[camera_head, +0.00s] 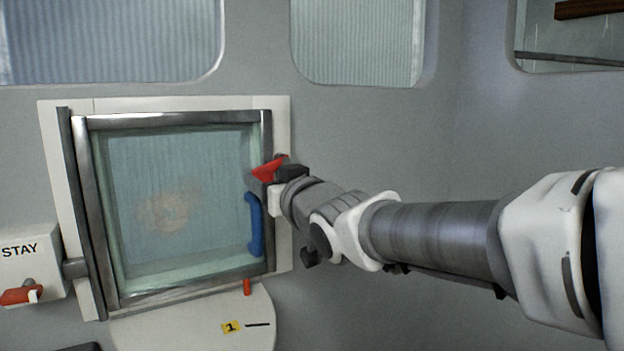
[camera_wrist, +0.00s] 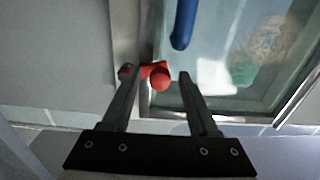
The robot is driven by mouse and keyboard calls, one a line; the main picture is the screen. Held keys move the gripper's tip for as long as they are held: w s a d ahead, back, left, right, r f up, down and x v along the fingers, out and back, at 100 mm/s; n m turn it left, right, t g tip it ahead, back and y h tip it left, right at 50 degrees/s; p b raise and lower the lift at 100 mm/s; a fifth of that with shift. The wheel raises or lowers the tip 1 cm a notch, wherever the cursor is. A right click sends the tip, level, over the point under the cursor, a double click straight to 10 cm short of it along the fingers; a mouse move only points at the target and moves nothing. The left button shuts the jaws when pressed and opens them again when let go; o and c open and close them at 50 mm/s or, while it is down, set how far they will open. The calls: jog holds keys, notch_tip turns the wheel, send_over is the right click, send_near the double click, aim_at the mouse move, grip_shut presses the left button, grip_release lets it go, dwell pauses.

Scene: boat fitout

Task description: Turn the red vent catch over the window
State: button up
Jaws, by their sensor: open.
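The red vent catch (camera_head: 268,169) sits at the upper right corner of the window (camera_head: 180,210), partly hidden by my gripper (camera_head: 284,188). In the wrist view the red catch (camera_wrist: 157,75) lies between the tips of my open gripper (camera_wrist: 158,76). A round red knob end shows nearer the right finger, and a smaller red part is beside the left finger. I cannot tell whether either finger touches it. The window is framed in metal, and its pane appears closed.
A blue handle (camera_head: 254,224) is on the window's right side, just below the catch. A small red peg (camera_head: 247,287) is under the frame. A STAY box (camera_head: 28,262) with a red-orange lever stands at left. A rounded white panel (camera_head: 205,325) lies below.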

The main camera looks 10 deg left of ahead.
grip_shut()
jog(key=shift+s+a+r+m+p, duration=0.1)
jog(key=shift+r+m+p, duration=0.4)
jog(key=shift+m, duration=0.45)
jog(key=shift+a+r+m+p, duration=0.1)
jog(key=shift+r+m+p, duration=0.35)
jog(key=shift+m, duration=0.5)
grip_release()
jog(key=shift+d, duration=0.1)
jog(key=v, duration=1.7)
jog(key=shift+d, duration=0.2)
jog(key=shift+s, duration=0.1)
